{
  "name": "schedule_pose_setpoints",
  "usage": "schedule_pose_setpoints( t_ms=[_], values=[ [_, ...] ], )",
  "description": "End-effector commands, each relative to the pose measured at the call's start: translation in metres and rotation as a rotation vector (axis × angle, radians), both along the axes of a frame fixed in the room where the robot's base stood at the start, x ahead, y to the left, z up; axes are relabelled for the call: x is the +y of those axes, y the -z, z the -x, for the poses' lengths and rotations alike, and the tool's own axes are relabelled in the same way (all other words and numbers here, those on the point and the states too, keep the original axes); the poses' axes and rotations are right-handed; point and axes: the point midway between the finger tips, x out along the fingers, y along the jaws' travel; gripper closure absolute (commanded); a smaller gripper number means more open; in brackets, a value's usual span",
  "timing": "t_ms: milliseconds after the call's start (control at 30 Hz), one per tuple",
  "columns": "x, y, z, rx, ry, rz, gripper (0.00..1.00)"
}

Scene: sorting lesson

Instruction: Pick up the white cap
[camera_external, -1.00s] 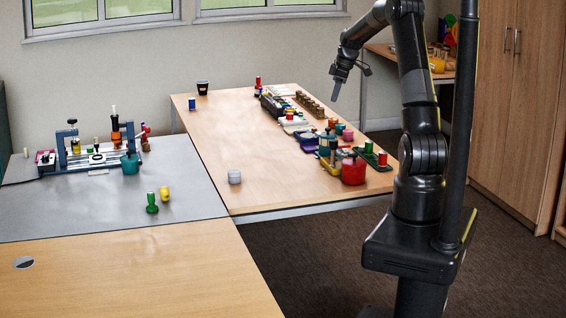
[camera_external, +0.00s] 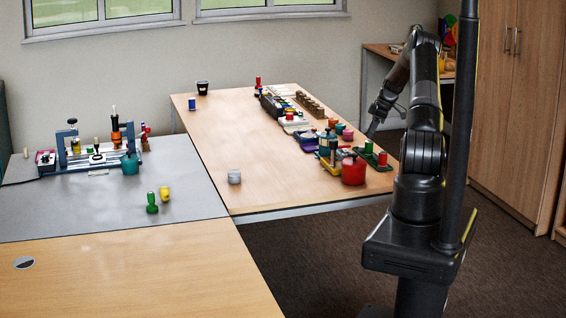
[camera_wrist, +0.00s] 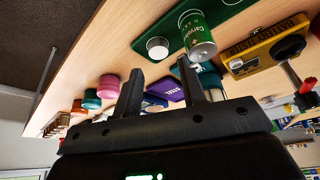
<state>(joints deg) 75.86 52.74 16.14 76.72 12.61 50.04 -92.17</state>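A small round white-topped piece (camera_wrist: 157,45), which looks like the white cap, stands on a green tray (camera_wrist: 225,18) beside a green can (camera_wrist: 197,38) in the wrist view. My gripper (camera_wrist: 158,68) is open and empty. The white top shows just beyond its fingertips, roughly between them, with a gap that I cannot measure. In the external view my gripper (camera_external: 371,132) is low at the table's right edge, above and right of the green tray (camera_external: 362,157); its fingers are small there. I cannot make out the white top in that view.
A purple box (camera_wrist: 168,90) and a yellow device (camera_wrist: 262,48) lie close to the fingers. A red pot (camera_external: 353,171) stands near the tray. A whitish jar (camera_external: 234,177) stands alone at the table's front left. The table's middle is clear.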

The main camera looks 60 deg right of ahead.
Motion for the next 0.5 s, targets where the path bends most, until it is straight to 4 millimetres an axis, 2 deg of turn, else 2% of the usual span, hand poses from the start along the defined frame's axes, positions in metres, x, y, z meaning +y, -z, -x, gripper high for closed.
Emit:
schedule_pose_setpoints(
  t_ms=[233, 500],
  values=[
    [0.002, 0.020, -0.009, 0.000, -0.001, -0.001, 0.62],
    [0.004, 0.054, -0.022, 0.000, 0.000, 0.000, 0.62]
  ],
)
